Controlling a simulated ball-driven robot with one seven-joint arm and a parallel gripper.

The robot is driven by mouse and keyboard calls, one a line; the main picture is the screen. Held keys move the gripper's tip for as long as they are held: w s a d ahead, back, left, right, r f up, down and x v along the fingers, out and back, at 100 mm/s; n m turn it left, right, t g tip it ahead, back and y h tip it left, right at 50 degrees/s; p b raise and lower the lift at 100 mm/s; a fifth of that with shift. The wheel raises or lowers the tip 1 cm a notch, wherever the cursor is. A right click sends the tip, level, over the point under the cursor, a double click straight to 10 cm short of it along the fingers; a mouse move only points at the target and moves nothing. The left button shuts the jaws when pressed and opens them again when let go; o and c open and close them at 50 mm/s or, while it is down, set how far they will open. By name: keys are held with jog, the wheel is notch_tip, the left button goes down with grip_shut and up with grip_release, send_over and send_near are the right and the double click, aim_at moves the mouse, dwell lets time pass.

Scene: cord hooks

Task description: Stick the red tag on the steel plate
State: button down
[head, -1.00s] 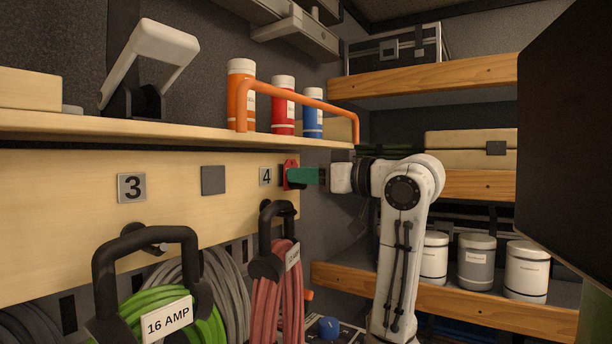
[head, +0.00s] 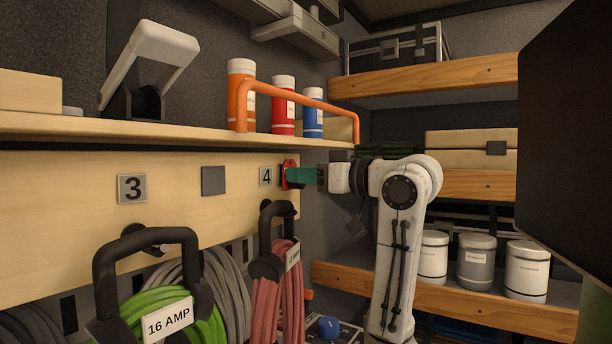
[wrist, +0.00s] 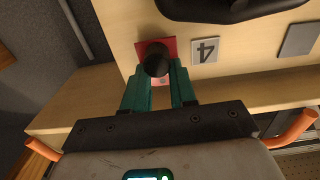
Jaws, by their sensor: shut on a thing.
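The red tag (head: 288,174) is a small red square with a dark round knob, in front of the right end of the wooden board, just right of the number 4 plate. It also shows in the wrist view (wrist: 170,44), partly hidden by its knob. My gripper (head: 304,175) has green fingers, shut on the tag's knob (wrist: 156,60). I cannot tell whether the tag touches the board. The steel plate (head: 213,181) is a bare grey square on the board between numbers 3 and 4, left of my gripper. It shows at the upper right of the wrist view (wrist: 298,40).
A wooden shelf (head: 180,128) with an orange rail (head: 300,93) juts out above the board. Black hooks below hold a green cord (head: 180,308) and a red cord (head: 283,290). Shelves with canisters (head: 477,262) stand behind my arm.

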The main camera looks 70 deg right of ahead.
jog(key=shift+w+d, duration=0.1)
jog(key=shift+w, duration=0.3)
jog(key=c, duration=0.8)
grip_release()
jog(key=b+v, duration=0.2)
jog(key=v, duration=0.8)
jog(key=shift+s+b, duration=0.35)
jog(key=shift+s, duration=0.05)
jog(key=shift+f, duration=0.1)
